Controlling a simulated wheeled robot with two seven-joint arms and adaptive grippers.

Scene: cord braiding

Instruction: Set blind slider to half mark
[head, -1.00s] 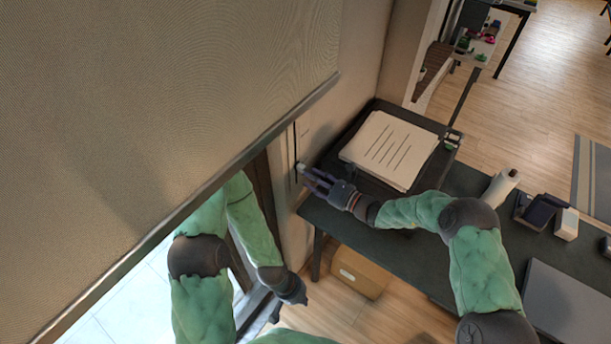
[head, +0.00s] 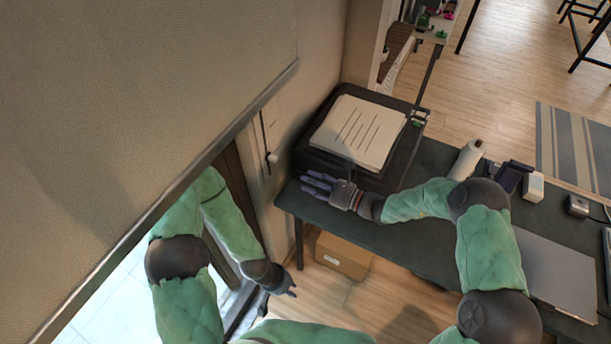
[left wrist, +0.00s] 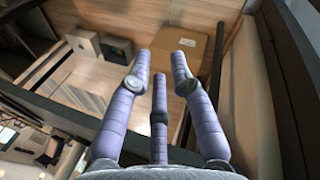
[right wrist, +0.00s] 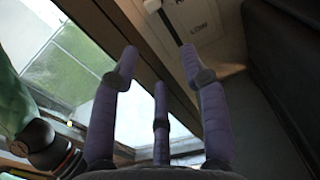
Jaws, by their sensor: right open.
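The slider is a small white knob (head: 272,157) on a dark upright slot in a pale wall panel (head: 280,125) beside the blind. It sits toward the lower part of the visible slot. In the right wrist view the knob (right wrist: 152,5) shows at the top edge, near a "LOW" label; the half mark is not readable. My right gripper (head: 312,186) is open and empty, right of and below the knob, apart from it. The large beige blind (head: 130,90) fills the upper left. My left gripper (head: 292,290) is open and empty, low by the window frame.
A dark desk (head: 420,215) stands right of the panel. A cardboard box (head: 343,256) lies on the floor underneath.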

